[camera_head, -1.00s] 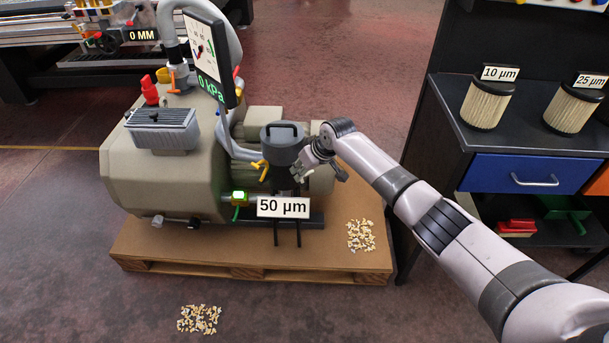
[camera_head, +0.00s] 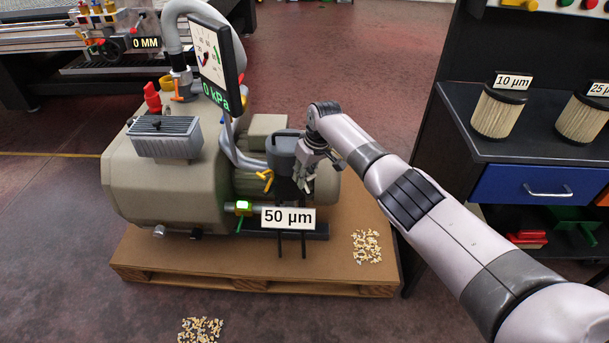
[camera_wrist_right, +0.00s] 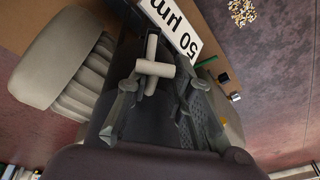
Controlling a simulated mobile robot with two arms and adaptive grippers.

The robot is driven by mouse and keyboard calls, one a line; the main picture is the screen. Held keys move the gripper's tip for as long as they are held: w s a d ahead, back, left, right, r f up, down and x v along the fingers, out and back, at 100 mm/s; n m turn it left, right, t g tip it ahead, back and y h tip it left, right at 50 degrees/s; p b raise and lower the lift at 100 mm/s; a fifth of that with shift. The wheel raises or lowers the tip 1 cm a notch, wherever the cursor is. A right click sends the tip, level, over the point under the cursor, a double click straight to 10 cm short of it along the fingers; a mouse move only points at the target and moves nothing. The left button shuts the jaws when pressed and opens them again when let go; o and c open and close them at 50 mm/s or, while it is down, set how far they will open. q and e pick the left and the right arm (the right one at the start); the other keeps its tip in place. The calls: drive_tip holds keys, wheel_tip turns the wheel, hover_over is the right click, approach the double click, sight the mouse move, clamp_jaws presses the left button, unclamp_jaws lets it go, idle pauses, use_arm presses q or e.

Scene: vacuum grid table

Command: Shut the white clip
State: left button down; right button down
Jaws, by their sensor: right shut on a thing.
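The white clip (camera_wrist_right: 154,68) shows in the right wrist view as a pale T-shaped handle, just above the 50 µm label in the scene. My right gripper (camera_wrist_right: 158,84) is closed around it, with a dark finger on either side. In the head view my right gripper (camera_head: 306,184) points down at the right side of the dark filter housing (camera_head: 283,150). The clip is too small and covered there to tell apart. How far the clip is swung shut I cannot tell. My left gripper is not in view.
The vacuum pump (camera_head: 150,185) stands on a wooden pallet (camera_head: 200,258). A yellow handle (camera_head: 265,180) and a green-lit valve (camera_head: 243,207) are left of my gripper. The 50 µm label (camera_head: 288,218) is just below. A dark cabinet (camera_head: 460,150) with filters stands at right.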

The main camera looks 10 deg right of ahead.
drive_tip(key=shift+w+d+r, duration=0.2)
drive_tip(key=shift+w+d, duration=0.05)
drive_tip(key=shift+d, duration=0.3)
drive_tip(key=c, duration=1.8)
unclamp_jaws()
drive_tip(key=o, duration=0.4)
drive_tip(key=shift+d+f, duration=0.1)
drive_tip(key=shift+f, duration=0.05)
drive_tip(key=shift+o, duration=1.5)
drive_tip(key=shift+a, duration=0.2)
drive_tip(key=shift+s, duration=0.1)
drive_tip(key=v, duration=1.1)
drive_tip(key=shift+r, duration=0.4)
drive_tip(key=shift+s, duration=0.1)
